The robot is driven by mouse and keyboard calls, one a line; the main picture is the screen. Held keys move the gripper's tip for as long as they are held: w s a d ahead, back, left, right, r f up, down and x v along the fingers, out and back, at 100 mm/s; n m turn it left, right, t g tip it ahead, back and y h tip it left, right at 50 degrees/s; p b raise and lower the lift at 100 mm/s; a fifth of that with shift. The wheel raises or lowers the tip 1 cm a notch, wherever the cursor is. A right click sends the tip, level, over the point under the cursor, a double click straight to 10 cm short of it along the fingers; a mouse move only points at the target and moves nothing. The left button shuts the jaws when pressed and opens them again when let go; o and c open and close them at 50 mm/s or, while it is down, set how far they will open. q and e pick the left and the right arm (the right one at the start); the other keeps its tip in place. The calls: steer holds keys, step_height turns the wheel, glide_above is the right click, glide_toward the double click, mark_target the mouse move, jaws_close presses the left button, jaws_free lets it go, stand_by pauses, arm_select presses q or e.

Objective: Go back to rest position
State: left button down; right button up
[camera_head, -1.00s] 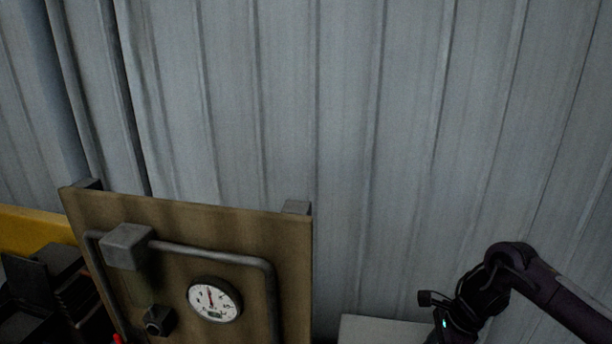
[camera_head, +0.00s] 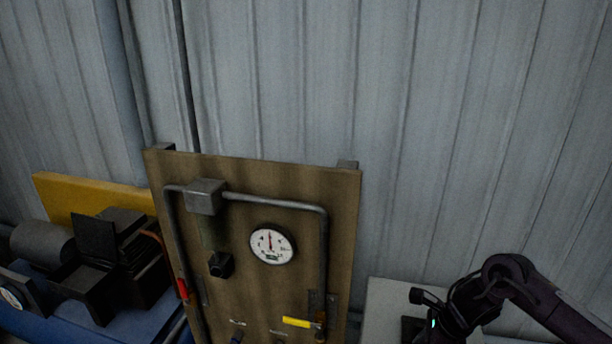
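My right arm comes in at the lower right of the head view, bent at a dark joint. Its gripper lies below the frame's bottom edge or is hidden, so its fingers do not show. My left arm and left gripper are not in view. A brown wooden panel (camera_head: 225,270) stands upright left of my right arm, clear of it in the picture. It carries a round white gauge (camera_head: 272,244), grey pipes, a yellow handle (camera_head: 297,322) and a red handle (camera_head: 183,288).
Left of the panel is dark machinery (camera_head: 120,250) on a blue base (camera_head: 70,325), with a yellow plate (camera_head: 95,195) behind. A pale grey surface (camera_head: 385,300) lies beside my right arm. A corrugated metal wall (camera_head: 430,120) closes off the back.

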steer(key=s+a+m+t+y, duration=0.25)
steer(key=a+m+t, duration=0.25)
steer(key=a+m, duration=1.2)
steer(key=s+d+r+m+g+h, duration=0.15)
steer(key=s+d+m, duration=0.35)
steer(key=m, duration=0.5)
steer(key=s+d+f+m+h, duration=0.1)
steer(key=s+d+m+h, duration=0.15)
steer(key=s+m, duration=0.55)
steer(key=s+d+r+m+g+h, duration=0.15)
steer(key=s+d+m, duration=0.25)
steer(key=m, duration=0.8)
steer(key=s+f+g, duration=0.2)
steer(key=s+f, duration=0.1)
steer(key=f, duration=3)
steer(key=s+d+f, duration=0.2)
steer(key=s+f, duration=0.6)
steer(key=s, duration=0.1)
steer(key=s+d+f, duration=0.2)
steer(key=s+f, duration=0.5)
steer(key=s, duration=0.2)
steer(key=shift+s+f+g+h, duration=0.3)
steer(key=shift+s+f, duration=0.1)
